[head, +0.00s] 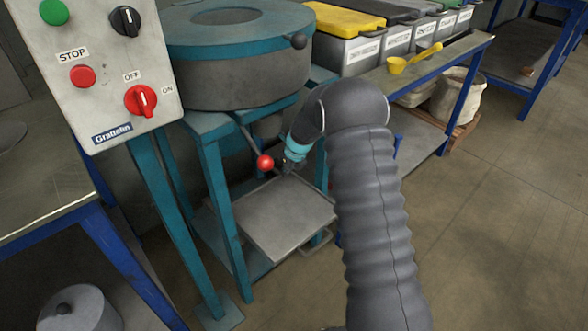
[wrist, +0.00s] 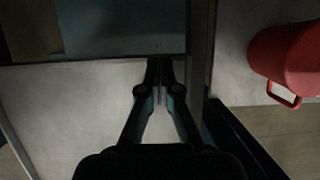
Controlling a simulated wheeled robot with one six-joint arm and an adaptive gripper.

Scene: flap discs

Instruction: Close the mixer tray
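The mixer is a round drum (head: 240,80) with a teal lid, standing on a teal frame. The mixer tray (head: 285,220) is a flat grey metal sheet low between the frame legs, reaching out toward the front right. A small loop like a handle (head: 318,241) shows at its front right edge. My gripper (head: 285,168) is above the tray's back edge, below the drum, partly hidden by my arm. In the wrist view my gripper (wrist: 160,65) has its dark fingertips drawn together, with nothing clearly held. A pale flat surface beneath it looks like the tray (wrist: 70,100).
A lever with a red ball (head: 265,162) hangs beside my gripper. A control box (head: 105,70) stands at the left. Lidded bins (head: 362,52) and a yellow scoop (head: 412,60) are on the bench. A red vessel (wrist: 290,58) shows in the wrist view. Floor at right is clear.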

